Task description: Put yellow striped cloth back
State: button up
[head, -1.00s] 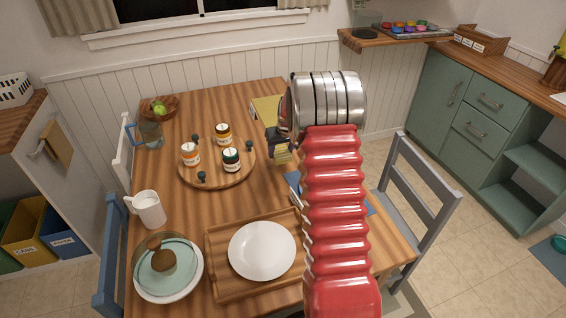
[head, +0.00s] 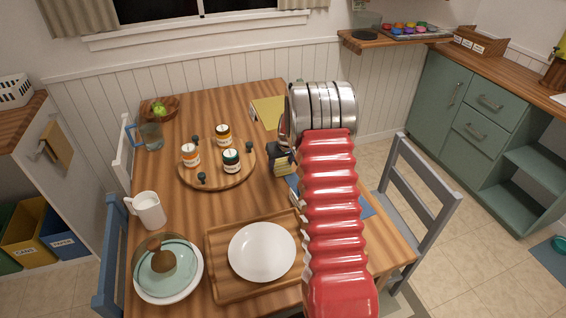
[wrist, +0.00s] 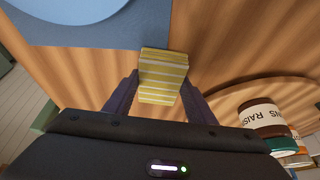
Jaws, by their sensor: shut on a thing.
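The yellow striped cloth (wrist: 163,75) is a small folded block between the two fingers of my gripper (wrist: 159,92) in the wrist view. My gripper is shut on it. In the head view the cloth (head: 284,165) shows just below my dark gripper (head: 280,155), right of the round wooden board. In the wrist view a blue mat (wrist: 95,32) lies beyond the cloth, with a round blue thing on it at the upper left. Whether the cloth touches the table is hard to tell. My red arm hides part of the table's right side.
A round board (head: 190,176) with several jars stands left of my gripper. A wooden tray (head: 222,285) with a white plate (head: 262,251) is at the front. A yellow mat (head: 268,111) lies at the back, and the blue mat's edge (head: 366,207) shows beside my arm.

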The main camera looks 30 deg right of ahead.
jog(key=shift+f, duration=0.3)
jog(key=o, duration=1)
jog(key=shift+r, duration=0.1)
jog(key=shift+r, duration=0.45)
jog(key=v, duration=1.1)
jog(key=shift+s+r, duration=0.2)
